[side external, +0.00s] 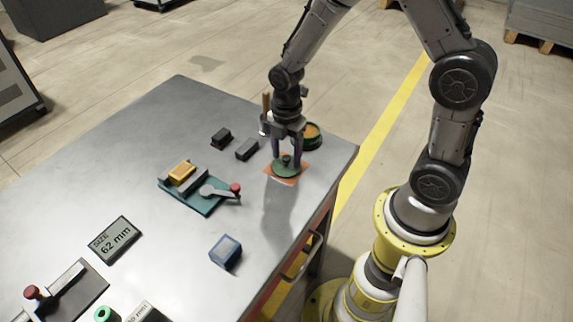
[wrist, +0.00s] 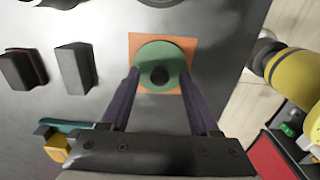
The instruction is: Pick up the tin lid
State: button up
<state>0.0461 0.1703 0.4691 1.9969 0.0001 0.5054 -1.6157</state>
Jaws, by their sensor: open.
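The tin lid (side external: 280,170) is a round green disc with a small dark knob on top. It lies flat on an orange square mat (side external: 299,169) near the right edge of the metal table. In the wrist view the two dark fingers of my gripper (wrist: 160,75) reach to either side of the knob. I cannot tell whether they touch the lid.
A teal fixture (side external: 205,207) with a red-knobbed lever and a blue box (side external: 225,251) stand nearer the camera.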

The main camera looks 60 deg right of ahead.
grip_shut()
jog(key=shift+r, duration=0.15)
